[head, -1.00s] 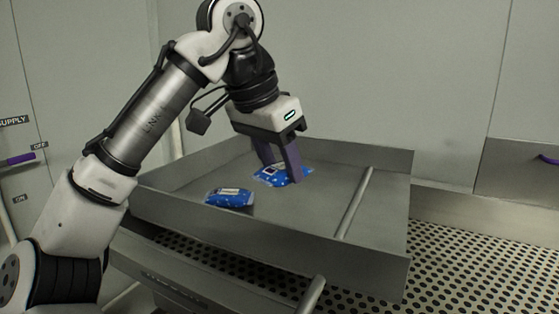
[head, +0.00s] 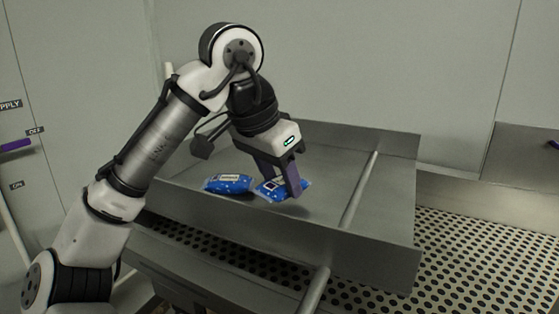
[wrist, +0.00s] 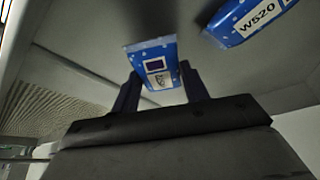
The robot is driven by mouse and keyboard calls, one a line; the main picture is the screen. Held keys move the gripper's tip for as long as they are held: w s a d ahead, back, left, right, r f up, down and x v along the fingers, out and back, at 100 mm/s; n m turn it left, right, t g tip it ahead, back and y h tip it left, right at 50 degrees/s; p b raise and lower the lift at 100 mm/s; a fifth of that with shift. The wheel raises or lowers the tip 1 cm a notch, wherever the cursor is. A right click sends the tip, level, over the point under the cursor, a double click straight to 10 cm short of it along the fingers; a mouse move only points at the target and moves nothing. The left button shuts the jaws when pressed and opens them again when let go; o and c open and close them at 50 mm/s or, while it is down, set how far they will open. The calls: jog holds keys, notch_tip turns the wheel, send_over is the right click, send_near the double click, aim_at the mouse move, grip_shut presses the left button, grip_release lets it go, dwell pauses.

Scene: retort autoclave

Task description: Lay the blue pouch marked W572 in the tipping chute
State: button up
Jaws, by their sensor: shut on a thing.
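My gripper (head: 281,186) is shut on a blue pouch (head: 268,189) with white specks. It holds this pouch low inside a grey walled metal tray (head: 335,232); I cannot tell whether the pouch touches the floor. In the wrist view the held pouch (wrist: 152,60) sits between the two fingers (wrist: 161,88), showing a dark square and a white pictured label; no code is readable on it. A second blue pouch (head: 229,183) lies on the tray floor just left of the held one.
A metal bar (head: 360,190) crosses the right part of the tray. A perforated metal surface (head: 475,255) lies below and to the right. Pale walls (head: 340,60) stand behind. The tray floor behind the pouches is clear.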

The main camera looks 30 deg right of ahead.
jog(key=shift+f, duration=0.35)
jog(key=shift+f, duration=0.6)
jog(key=o, duration=1.1)
jog(key=shift+o, duration=0.2)
jog(key=shift+b, duration=0.3)
